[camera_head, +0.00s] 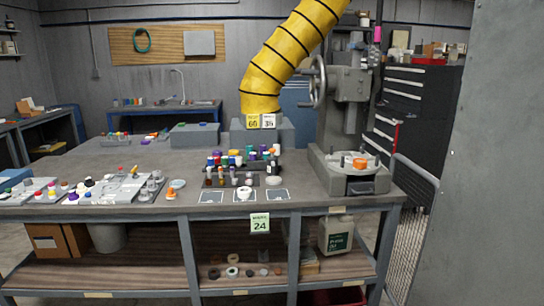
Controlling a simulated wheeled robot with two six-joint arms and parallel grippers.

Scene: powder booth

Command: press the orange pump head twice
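No gripper or arm of mine shows in the head view. An orange round piece (360,162) sits on the grey base of the press-like machine (347,95) at the right end of the table. A smaller orange piece (177,184) rests on the table left of the marked squares. Several coloured caps or bottles (240,157) stand in rows at the table's middle, some possibly orange. At this size I cannot tell which piece is the orange pump head.
The grey workbench (150,208) spans the view. Grey trays with small coloured parts (110,190) lie at its left. A yellow duct (290,55) comes down behind the bottles. A grey panel (495,150) blocks the right side. A white jug (336,234) stands on the lower shelf.

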